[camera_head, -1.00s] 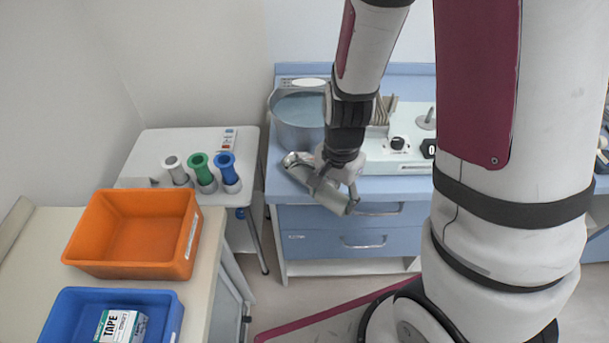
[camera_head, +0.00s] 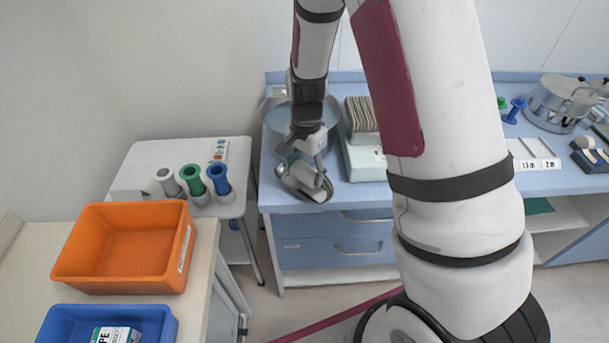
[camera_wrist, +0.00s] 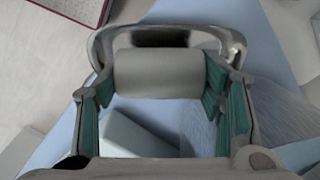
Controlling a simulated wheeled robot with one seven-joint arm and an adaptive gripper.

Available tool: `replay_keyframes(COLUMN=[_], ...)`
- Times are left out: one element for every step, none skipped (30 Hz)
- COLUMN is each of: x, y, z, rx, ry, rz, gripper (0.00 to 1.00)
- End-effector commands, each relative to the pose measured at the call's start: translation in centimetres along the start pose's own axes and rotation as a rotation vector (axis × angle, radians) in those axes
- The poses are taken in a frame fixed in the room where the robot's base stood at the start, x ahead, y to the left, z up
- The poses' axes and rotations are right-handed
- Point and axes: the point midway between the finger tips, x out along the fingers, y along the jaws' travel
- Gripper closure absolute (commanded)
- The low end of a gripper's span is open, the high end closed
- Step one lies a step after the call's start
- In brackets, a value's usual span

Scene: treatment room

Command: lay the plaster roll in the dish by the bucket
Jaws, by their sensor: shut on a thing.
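The plaster roll (camera_wrist: 155,72) is a pale grey cylinder held crosswise between the green-padded fingers of my gripper (camera_wrist: 160,95) in the wrist view. In the head view, my gripper (camera_head: 308,165) holds the roll (camera_head: 306,173) over the counter's front edge. The grey metal dish (camera_head: 322,194) is below and around the roll there, partly hidden by it and the fingers. Its curved rim (camera_wrist: 105,38) shows beyond the roll in the wrist view. I cannot tell whether the roll touches the dish floor. The metal bucket (camera_head: 270,135) stands just behind, partly hidden by my arm.
A white box-like device (camera_head: 365,160) and a striped stack (camera_head: 362,118) stand right of the bucket. A side table (camera_head: 150,155) at the left holds grey, green and blue spools. An orange bin (camera_head: 125,245) and a blue bin (camera_head: 60,320) are nearer.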

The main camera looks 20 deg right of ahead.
Motion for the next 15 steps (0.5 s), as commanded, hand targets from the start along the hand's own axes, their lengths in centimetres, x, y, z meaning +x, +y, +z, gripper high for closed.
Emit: replay_keyframes(x=[0.0, 0.1, 0.1, 0.5, 0.9, 1.6, 2.0, 2.4, 2.8, 3.0, 3.3, 3.5, 3.6, 3.6, 3.6], y=[-0.2, -0.5, -0.9, -0.9, -0.7, -0.7, -0.7, -0.7, -0.7, -0.8, -0.8, -0.8, -0.8, -0.8, -0.9], z=[-0.1, -0.2, -0.5, -0.5, -0.4, -0.3, -0.3, -0.4, -0.4, -0.4, -0.4, -0.4, -0.4, -0.4, -0.4], rx=[0.0, 0.0, 0.0, 0.0, 0.0, -0.001, -0.001, -0.001, 0.0, 0.0, -0.001, -0.001, -0.001, -0.001, -0.001], ry=[0.0, 0.0, 0.001, -0.001, -0.003, -0.003, -0.003, -0.002, -0.001, -0.001, -0.001, -0.001, -0.001, 0.0, 0.0], rz=[0.0, 0.0, -0.001, 0.002, 0.005, 0.005, 0.004, 0.004, 0.003, 0.002, 0.002, 0.001, 0.001, 0.0, 0.0], gripper=[0.68, 0.68, 0.68, 0.68, 0.68, 0.68, 0.68, 0.68, 0.68, 0.68, 0.68, 0.68, 0.68, 0.68, 0.68])
